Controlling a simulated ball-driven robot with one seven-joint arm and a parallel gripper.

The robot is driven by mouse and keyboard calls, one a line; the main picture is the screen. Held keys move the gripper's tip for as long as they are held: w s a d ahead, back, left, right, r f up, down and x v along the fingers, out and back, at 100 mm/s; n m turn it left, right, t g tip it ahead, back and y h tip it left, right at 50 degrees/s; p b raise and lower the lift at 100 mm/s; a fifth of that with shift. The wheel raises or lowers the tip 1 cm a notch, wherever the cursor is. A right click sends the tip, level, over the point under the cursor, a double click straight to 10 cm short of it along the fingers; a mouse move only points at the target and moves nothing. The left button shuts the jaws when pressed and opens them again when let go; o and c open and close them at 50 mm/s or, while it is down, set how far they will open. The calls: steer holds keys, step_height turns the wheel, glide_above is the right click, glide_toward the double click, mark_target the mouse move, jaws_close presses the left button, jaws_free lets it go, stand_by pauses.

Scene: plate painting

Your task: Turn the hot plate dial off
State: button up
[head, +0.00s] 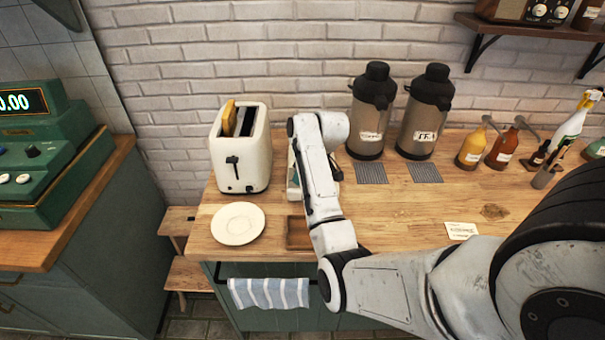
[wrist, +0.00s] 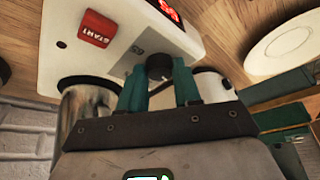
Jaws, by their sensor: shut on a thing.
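The hot plate (wrist: 120,35) is a white unit in the wrist view, with a red START button and a lit red display. Its black dial (wrist: 158,66) sits on the panel between the teal fingers of my gripper (wrist: 160,84). My gripper is shut on the dial, with one finger on each side. I cannot read the dial's setting. In the head view only a pale strip of the hot plate (head: 293,178) shows beside my arm, which hides the dial and my gripper.
A toaster (head: 240,150) with bread and a white plate (head: 238,223) are to the left. A small wooden tray (head: 299,233) is near the front edge. Two dark flasks (head: 369,115) stand behind, right of my arm. A shiny metal cylinder (wrist: 85,108) is close to my gripper.

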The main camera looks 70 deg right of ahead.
steer(key=shift+d+n+y, duration=0.15)
steer(key=shift+n+y, duration=0.45)
steer(key=shift+n, duration=0.9)
steer(key=o, duration=1)
steer(key=shift+o, duration=0.2)
